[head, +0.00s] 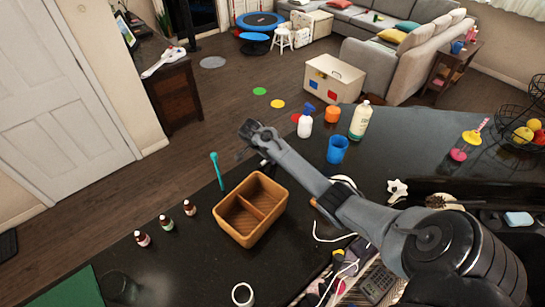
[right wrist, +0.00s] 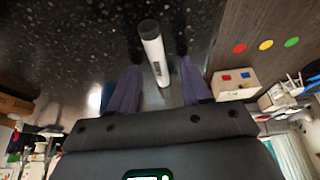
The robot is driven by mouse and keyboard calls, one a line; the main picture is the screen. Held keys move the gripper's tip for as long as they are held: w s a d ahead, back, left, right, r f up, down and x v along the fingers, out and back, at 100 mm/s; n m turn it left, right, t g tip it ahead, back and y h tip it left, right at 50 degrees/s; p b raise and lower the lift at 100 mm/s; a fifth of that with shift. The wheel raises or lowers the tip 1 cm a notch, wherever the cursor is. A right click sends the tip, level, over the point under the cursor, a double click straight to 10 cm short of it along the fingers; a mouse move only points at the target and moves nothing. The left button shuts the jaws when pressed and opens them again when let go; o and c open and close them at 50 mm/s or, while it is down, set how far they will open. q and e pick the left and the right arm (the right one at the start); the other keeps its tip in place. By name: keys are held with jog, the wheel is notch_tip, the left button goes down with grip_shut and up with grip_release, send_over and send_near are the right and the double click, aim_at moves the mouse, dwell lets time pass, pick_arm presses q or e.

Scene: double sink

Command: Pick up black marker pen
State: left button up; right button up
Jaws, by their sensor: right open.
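A pen with a white barrel and a black end (right wrist: 152,38) stands out between the two fingers of my right gripper (right wrist: 160,68) in the right wrist view. The fingers are apart, with a visible gap on each side of the pen. The pen's lower end is hard to make out. In the head view my right gripper (head: 248,148) is above the far edge of the dark counter, behind the brown divided box. The pen is too small or hidden to make out clearly there. My left gripper is not in view.
The brown divided box (head: 231,215) stands just in front of my right gripper, with a teal brush (head: 217,172) to its left. Small bottles (head: 166,223) line the left. A blue cup (head: 337,150) and white bottles (head: 360,120) stand to the right. The floor lies beyond the counter edge.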

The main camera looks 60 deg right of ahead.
grip_shut()
dwell(0.3)
dwell(0.3)
